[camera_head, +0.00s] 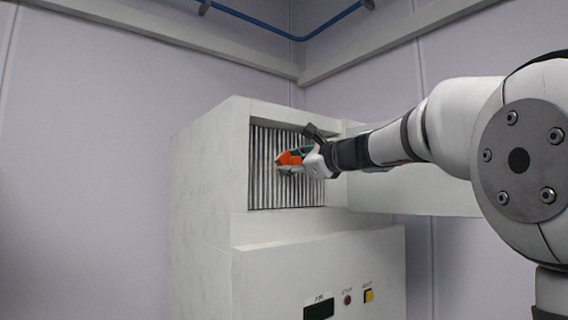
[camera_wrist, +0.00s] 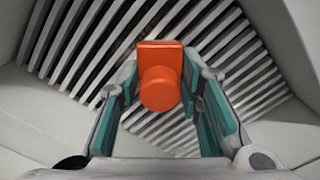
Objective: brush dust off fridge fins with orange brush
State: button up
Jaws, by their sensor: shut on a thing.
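The orange brush (camera_wrist: 160,80) is held between the teal-padded fingers of my gripper (camera_wrist: 160,100), which is shut on its handle. In the head view the brush (camera_head: 289,158) shows as a small orange shape in front of the fins, with my gripper (camera_head: 300,160) just to its right. The fridge fins (camera_head: 262,180) are vertical grey metal slats in a recess of the white cabinet. In the wrist view the fins (camera_wrist: 75,40) run diagonally behind the brush. The brush's far end is hidden, so I cannot tell whether it touches the fins. No dust is clearly visible.
The white cabinet (camera_head: 210,180) frames the fins, and its walls stand close around my gripper. Its lower front carries a dark display (camera_head: 319,310), a red button (camera_head: 347,299) and a yellow switch (camera_head: 369,295). A blue pipe (camera_head: 260,22) runs along the wall above.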

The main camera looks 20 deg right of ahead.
jog(key=w+d, duration=0.2)
jog(key=d, duration=0.5)
jog(key=shift+w+p, duration=0.2)
jog(key=shift+p, duration=0.25)
jog(key=v, duration=0.6)
dwell(0.6)
jog(key=v, duration=0.3)
dwell(0.5)
dwell(0.4)
